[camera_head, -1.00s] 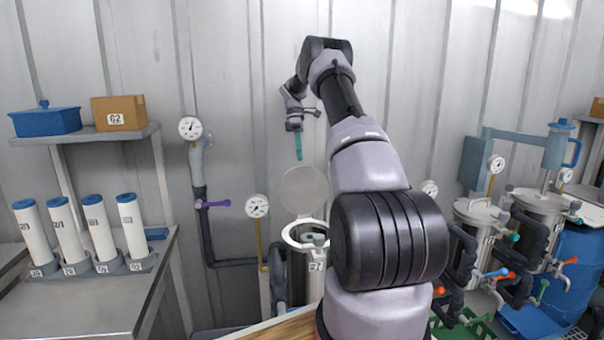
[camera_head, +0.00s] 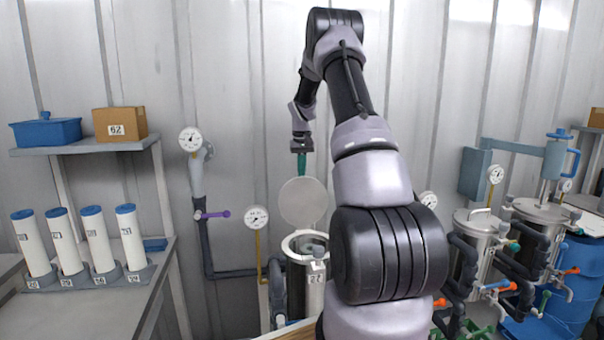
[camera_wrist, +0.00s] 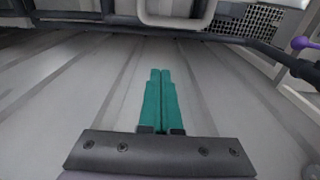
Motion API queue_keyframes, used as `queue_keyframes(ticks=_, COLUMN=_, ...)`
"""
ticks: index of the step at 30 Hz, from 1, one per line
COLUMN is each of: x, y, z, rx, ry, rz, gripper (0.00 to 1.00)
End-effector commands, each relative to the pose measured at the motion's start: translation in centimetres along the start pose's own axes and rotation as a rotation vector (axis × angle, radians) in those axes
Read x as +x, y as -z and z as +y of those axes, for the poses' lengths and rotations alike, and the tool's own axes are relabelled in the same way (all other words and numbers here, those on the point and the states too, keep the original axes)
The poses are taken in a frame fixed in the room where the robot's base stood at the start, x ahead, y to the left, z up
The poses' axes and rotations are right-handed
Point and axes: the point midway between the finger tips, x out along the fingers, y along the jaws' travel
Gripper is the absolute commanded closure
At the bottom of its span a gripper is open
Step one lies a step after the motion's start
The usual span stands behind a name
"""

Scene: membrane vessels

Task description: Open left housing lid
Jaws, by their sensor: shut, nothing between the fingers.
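The left housing (camera_head: 316,290) is a metal vessel with a pale rim, partly hidden by my arm. Its round grey lid (camera_head: 303,203) stands raised, nearly upright, at the back of the open mouth. My gripper (camera_head: 301,176) points down at the lid's top edge, and its fingertips end there. I cannot tell whether they touch the lid or sit behind it. In the wrist view, the gripper's green fingers (camera_wrist: 160,78) lie together with nothing between them.
A shelf holds a blue box (camera_head: 46,133) and a carton (camera_head: 120,124). Several white cartridges (camera_head: 98,240) stand on the left bench. Two other vessels (camera_head: 476,228) stand right.

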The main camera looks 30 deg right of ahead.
Motion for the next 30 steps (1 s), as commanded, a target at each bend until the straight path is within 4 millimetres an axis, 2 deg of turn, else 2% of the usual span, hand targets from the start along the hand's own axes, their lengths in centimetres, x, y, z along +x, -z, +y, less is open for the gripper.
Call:
queue_keyframes(ticks=3, x=2.9, y=-0.1, z=0.0, rx=0.000, ry=0.000, rz=-0.006, gripper=1.00)
queue_keyframes(ticks=9, x=7.0, y=-0.1, z=0.0, rx=-0.001, ry=0.001, rz=-0.005, gripper=1.00)
queue_keyframes(ticks=13, x=5.9, y=-2.1, z=0.0, rx=0.000, ry=0.001, rz=-0.001, gripper=1.00)
queue_keyframes(ticks=18, x=5.5, y=-3.5, z=0.0, rx=0.000, ry=0.000, rz=-0.001, gripper=1.00)
queue_keyframes(ticks=30, x=5.3, y=-3.8, z=0.0, rx=-0.001, ry=0.000, rz=-0.001, gripper=1.00)
